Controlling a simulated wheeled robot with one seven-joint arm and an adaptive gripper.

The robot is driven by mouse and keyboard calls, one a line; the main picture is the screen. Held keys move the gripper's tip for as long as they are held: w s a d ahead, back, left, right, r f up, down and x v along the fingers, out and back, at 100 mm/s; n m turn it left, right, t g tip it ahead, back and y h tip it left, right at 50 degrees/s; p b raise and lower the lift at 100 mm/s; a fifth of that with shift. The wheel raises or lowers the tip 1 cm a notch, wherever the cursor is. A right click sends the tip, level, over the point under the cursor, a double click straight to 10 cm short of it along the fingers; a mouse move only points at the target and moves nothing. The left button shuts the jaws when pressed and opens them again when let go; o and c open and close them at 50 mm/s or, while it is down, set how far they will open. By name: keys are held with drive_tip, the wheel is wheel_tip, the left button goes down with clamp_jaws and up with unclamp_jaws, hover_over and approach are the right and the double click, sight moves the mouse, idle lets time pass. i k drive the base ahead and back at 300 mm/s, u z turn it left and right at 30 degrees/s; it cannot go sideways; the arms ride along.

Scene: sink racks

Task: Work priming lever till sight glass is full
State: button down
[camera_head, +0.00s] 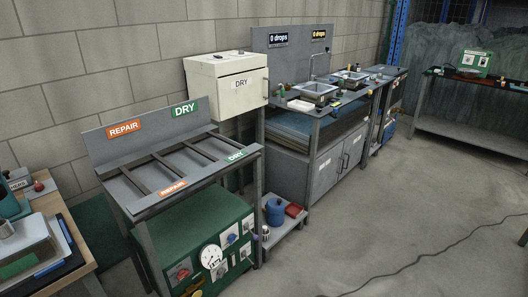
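I cannot make out a priming lever or a sight glass for certain at this size. A green panel (247,222) under the rack bench carries a white round dial (211,256) and several small fittings, some red, some grey or blue. A blue rounded can (274,211) stands on a low shelf to the right of that panel, with a red item (293,210) beside it. My gripper is not in this view.
A slatted rack bench (190,165) with REPAIR and DRY signs stands at left. A cable (420,258) crosses the otherwise open floor. A table (480,140) stands far right.

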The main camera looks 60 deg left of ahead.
sight(255, 266)
drive_tip(key=u, duration=0.65)
drive_tip(key=i, duration=0.75)
drive_tip(key=u, duration=1.05)
drive_tip(key=i, duration=0.2)
drive_tip(key=u, duration=0.2)
